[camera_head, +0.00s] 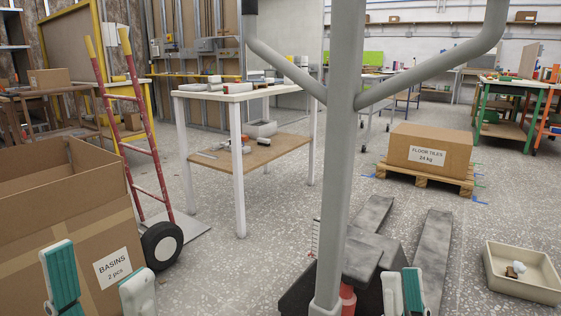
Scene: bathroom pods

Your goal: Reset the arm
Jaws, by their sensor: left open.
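My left gripper (100,282) is at the lower left with its teal-and-white fingers spread wide. It is open and empty, in front of the open cardboard box marked BASINS (95,240). My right gripper (403,290) is at the bottom edge, right of the grey pallet truck handle (345,170). Its two fingertips look close together, and their lower parts are cut off. I cannot tell whether it is open or shut. No object shows between its fingertips.
The pallet truck's dark forks (433,255) lie ahead on the speckled floor. A red hand truck (130,130) stands left of a white-legged worktable (240,150). A FLOOR TILES box (430,148) sits on a wooden pallet (427,181). A beige tray (525,285) lies at right.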

